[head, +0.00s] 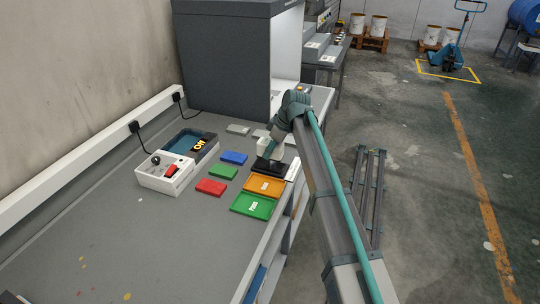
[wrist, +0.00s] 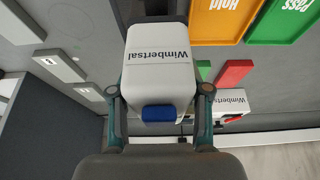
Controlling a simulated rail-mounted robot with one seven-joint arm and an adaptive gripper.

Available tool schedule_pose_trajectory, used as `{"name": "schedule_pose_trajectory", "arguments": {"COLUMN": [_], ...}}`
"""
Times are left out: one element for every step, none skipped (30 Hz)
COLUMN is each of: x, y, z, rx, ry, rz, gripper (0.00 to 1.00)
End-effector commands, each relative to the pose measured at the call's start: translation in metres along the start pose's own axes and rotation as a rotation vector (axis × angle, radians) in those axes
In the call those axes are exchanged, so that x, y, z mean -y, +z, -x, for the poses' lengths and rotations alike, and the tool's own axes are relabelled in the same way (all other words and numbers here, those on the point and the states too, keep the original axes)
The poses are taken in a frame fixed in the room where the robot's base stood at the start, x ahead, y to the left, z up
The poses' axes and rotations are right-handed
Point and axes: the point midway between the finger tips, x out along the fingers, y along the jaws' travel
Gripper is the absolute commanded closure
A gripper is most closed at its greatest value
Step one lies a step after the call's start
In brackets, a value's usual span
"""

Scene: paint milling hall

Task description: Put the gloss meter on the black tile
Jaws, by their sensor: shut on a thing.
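The gloss meter (wrist: 160,75) is a white, rounded block marked "Wimbertsal" with a blue part at one end. My gripper (wrist: 160,104) is shut on it, one finger on each side, in the wrist view. In the head view, my gripper (head: 273,149) is over the back right of the bench, with the white meter (head: 264,146) partly hidden by it. The black tile (head: 267,167) lies just in front of the gripper, behind the orange tray. In the wrist view a dark surface shows past the meter's far end. Whether the meter touches anything below is unclear.
An orange "Hold" tray (head: 264,187) and a green "Pass" tray (head: 253,206) lie near the bench's right edge. Blue (head: 234,158), green (head: 223,172) and red (head: 211,187) plates lie left of them. A white switch box (head: 165,175) and a dark cabinet (head: 225,55) stand nearby.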

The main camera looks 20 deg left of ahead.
Motion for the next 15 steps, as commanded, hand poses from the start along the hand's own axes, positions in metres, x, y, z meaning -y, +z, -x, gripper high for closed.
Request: {"name": "schedule_pose_trajectory", "arguments": {"x": [-0.005,-0.007,-0.009,-0.01,-0.011,-0.011,-0.012,-0.013,-0.014,-0.016,-0.018,-0.02,-0.018,-0.018,-0.017], "y": [-0.001,-0.001,-0.001,-0.001,0.0,0.0,0.0,0.0,0.0,0.0,0.0,0.001,0.003,0.005,0.008], "z": [-0.005,-0.007,-0.01,-0.011,-0.013,-0.014,-0.015,-0.017,-0.019,-0.021,-0.023,-0.027,-0.031,-0.035,-0.041], "rx": [0.0,0.0,-0.001,-0.001,-0.001,-0.001,-0.001,-0.001,-0.001,0.0,0.0,0.0,0.0,0.0,0.0], "ry": [-0.001,-0.001,0.0,0.001,0.001,0.001,0.0,0.0,0.0,-0.001,-0.001,-0.001,0.0,-0.001,-0.002], "rz": [0.0,0.0,0.001,0.001,0.001,0.001,0.001,0.001,0.001,0.0,0.0,0.0,0.0,0.0,-0.001], "gripper": [1.0,1.0,1.0,1.0,1.0,1.0,1.0,1.0,1.0,1.0,1.0,1.0,1.0,1.0,1.0]}}
